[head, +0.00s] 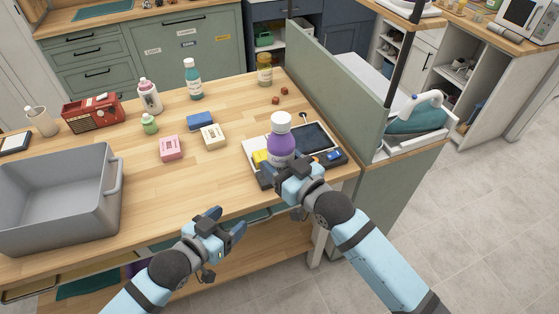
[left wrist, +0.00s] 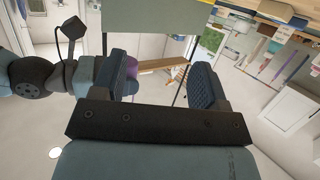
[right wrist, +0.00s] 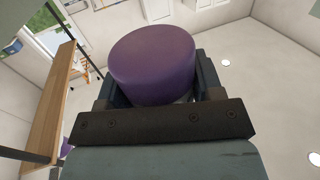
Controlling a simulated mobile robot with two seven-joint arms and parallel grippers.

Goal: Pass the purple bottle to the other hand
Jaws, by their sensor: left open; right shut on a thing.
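The purple bottle (head: 281,146) with a white cap is upright at the right end of the wooden table in the head view. My right gripper (head: 290,170) is shut on its lower part. The bottle's purple base fills the space between the fingers in the right wrist view (right wrist: 155,65). Whether the bottle touches the tray behind it cannot be told. My left gripper (head: 225,223) is open and empty at the table's front edge, left of and nearer than the bottle. Its spread fingers show in the left wrist view (left wrist: 160,85), with a bit of purple (left wrist: 131,72) beyond them.
A grey bin (head: 115,205) stands at the left of the table (head: 190,185). A tray (head: 253,147) with a tablet (head: 312,138) lies behind the bottle. Pink (head: 171,148), cream (head: 213,136) and blue (head: 200,121) blocks lie mid-table. A green partition (head: 335,90) borders the right side.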

